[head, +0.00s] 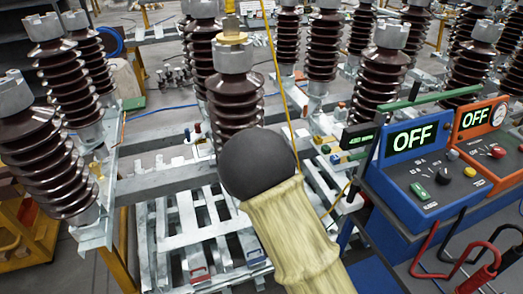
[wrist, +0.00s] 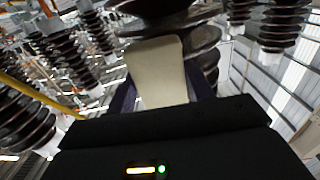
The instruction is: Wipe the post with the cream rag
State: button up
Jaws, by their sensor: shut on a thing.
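The post in front of me is a dark brown ribbed insulator (head: 234,105) with a grey metal cap and a brass fitting on top. In the wrist view the glossy brown ribs of a post (wrist: 205,40) stand just beyond the rag. The cream rag (wrist: 157,70) is a flat pale piece held upright between the dark fingers of my gripper (wrist: 160,88), which is shut on it. Its top edge overlaps the ribs in the picture; I cannot tell whether it touches them. In the head view my sleeved arm and its dark round joint hide the gripper and rag and cover the post's lower part.
Similar brown posts (head: 50,160) stand close on the left and right, on grey steel rails. A blue instrument (head: 420,165) and an orange one (head: 485,140), both reading OFF, sit at the right with cables. A yellow cord (head: 272,50) hangs beside the post.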

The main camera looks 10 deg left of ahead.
jog(key=shift+s+a+r, duration=0.1)
jog(key=shift+s+a, duration=0.15)
jog(key=shift+a, duration=0.3)
jog(key=shift+s+a, duration=0.25)
jog(key=shift+a, duration=0.25)
jog(key=s+a, duration=0.1)
jog(key=s+a+b, duration=0.1)
jog(key=a, duration=0.1)
jog(key=shift+a, duration=0.1)
notch_tip(320, 180, up, 2)
jog(key=shift+w+r+p, duration=0.1)
jog(key=shift+p, duration=0.35)
jog(key=shift+d, duration=0.2)
jog(key=shift+w+d+b, duration=0.4)
jog(key=shift+w+d, duration=0.1)
jog(key=shift+d, duration=0.35)
jog(key=shift+w+d+b, duration=0.35)
jog(key=shift+w+d, duration=0.15)
jog(key=shift+d, duration=0.3)
